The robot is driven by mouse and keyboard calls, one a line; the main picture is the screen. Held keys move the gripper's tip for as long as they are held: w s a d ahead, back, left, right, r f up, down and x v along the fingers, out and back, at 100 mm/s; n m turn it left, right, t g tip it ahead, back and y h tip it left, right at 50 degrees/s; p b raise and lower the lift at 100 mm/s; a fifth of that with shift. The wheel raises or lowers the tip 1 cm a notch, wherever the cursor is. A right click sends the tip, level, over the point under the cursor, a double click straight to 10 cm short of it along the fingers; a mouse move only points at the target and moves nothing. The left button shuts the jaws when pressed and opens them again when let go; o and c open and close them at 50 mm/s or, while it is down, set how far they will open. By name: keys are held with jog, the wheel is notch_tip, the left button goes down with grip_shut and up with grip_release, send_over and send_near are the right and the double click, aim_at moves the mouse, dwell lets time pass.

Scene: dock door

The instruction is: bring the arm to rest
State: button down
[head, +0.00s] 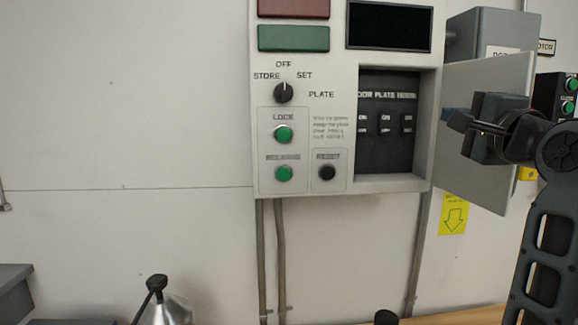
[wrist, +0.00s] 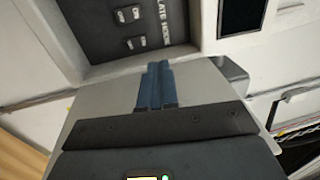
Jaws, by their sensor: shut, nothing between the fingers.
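My gripper (head: 453,114) is shut and empty, its blue fingers together; they also show in the wrist view (wrist: 157,86). In the head view it is at the right, in front of the open grey door plate (head: 478,88) of the control box. My dark arm comes up from the lower right. I cannot tell whether the fingertips touch the plate. Part of the plate is hidden behind the gripper and arm.
The control box (head: 344,100) hangs on the pale wall, with a knob (head: 284,92), several buttons and an open recess of switches (head: 386,120). A grey motor box (head: 480,36) is behind the plate. Conduits (head: 280,250) run below. The wall at the left is clear.

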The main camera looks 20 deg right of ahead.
jog(key=s+a+f+n+g, duration=0.1)
jog(key=a+f+n, duration=0.2)
jog(key=f, duration=0.6)
jog(key=s+a+f+n, duration=0.1)
jog(key=a+f+n, duration=0.15)
jog(key=f, duration=0.65)
jog(key=s+a+f+n+g+y, duration=0.15)
jog(key=s+a+f+n, duration=0.5)
jog(key=f, duration=0.65)
jog(key=s+a+f+n+y, duration=0.1)
jog(key=s+a+f+n, duration=0.1)
jog(key=s, duration=0.8)
jog(key=s+a+f+n+g+y, duration=0.1)
jog(key=s+a+n, duration=0.3)
jog(key=s, duration=0.6)
jog(key=s+a+f+n+y, duration=0.2)
jog(key=s+a, duration=0.3)
jog(key=s, duration=0.4)
jog(key=shift+s+a+f+n, duration=0.35)
jog(key=shift+f+n, duration=0.25)
jog(key=shift+f, duration=0.3)
jog(key=shift+g, duration=0.25)
